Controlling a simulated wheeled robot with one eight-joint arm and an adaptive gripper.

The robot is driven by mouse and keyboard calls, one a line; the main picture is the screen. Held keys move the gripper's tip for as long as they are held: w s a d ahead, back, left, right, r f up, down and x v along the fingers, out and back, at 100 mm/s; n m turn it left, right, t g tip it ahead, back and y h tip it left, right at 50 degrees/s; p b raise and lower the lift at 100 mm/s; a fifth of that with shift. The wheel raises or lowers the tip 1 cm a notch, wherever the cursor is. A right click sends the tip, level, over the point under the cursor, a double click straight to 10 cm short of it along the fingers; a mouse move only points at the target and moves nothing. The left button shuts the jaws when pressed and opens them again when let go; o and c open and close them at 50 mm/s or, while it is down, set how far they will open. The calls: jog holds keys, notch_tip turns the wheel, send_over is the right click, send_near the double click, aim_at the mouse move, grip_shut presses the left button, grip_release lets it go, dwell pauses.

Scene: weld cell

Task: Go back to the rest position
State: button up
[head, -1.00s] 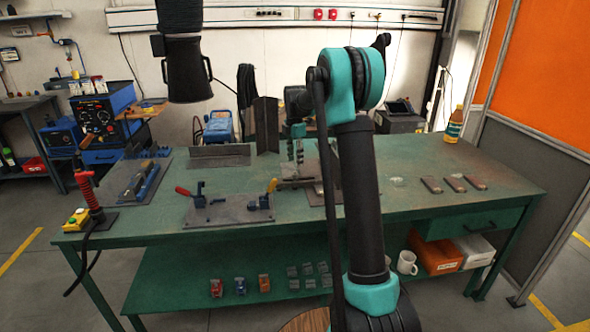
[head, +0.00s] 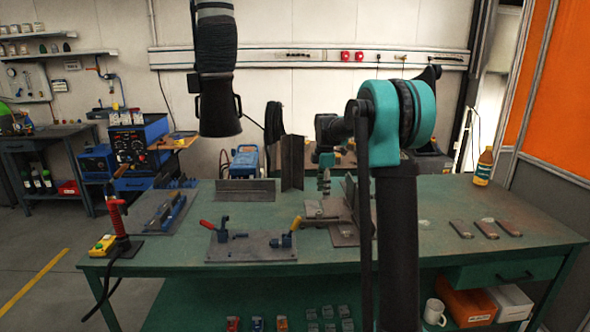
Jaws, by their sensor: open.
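My arm rises in front of the bench at right of centre and bends away from the camera at a teal elbow. My gripper (head: 324,186) is small and partly seen beyond it, pointing down over the middle of the green workbench (head: 420,200). Its jaws are open, and I see nothing held in them. A dark steel plate fixture (head: 345,235) with angled pieces stands just below and right of it. My arm hides part of that fixture.
A clamp plate (head: 250,247) with red and orange handles lies left of my gripper. Upright angle steel (head: 291,163) stands behind it. A black hanging nozzle (head: 219,105) is overhead at left. A yellow bottle (head: 484,167) stands at the bench's right end, near an orange partition (head: 566,90).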

jog(key=s+d+f+m+t, duration=0.1)
jog(key=s+f+m, duration=0.4)
jog(key=s, duration=0.7)
jog(key=s+d+f+m+t, duration=0.1)
jog(key=s+f+m, duration=0.4)
jog(key=s, duration=0.8)
jog(key=s+d+f+m+t, duration=0.1)
jog(key=s+f+m, duration=0.4)
jog(key=s+m, duration=0.5)
jog(key=s, duration=0.3)
jog(key=shift+s+d+t, duration=0.15)
jog(key=shift+t, duration=0.25)
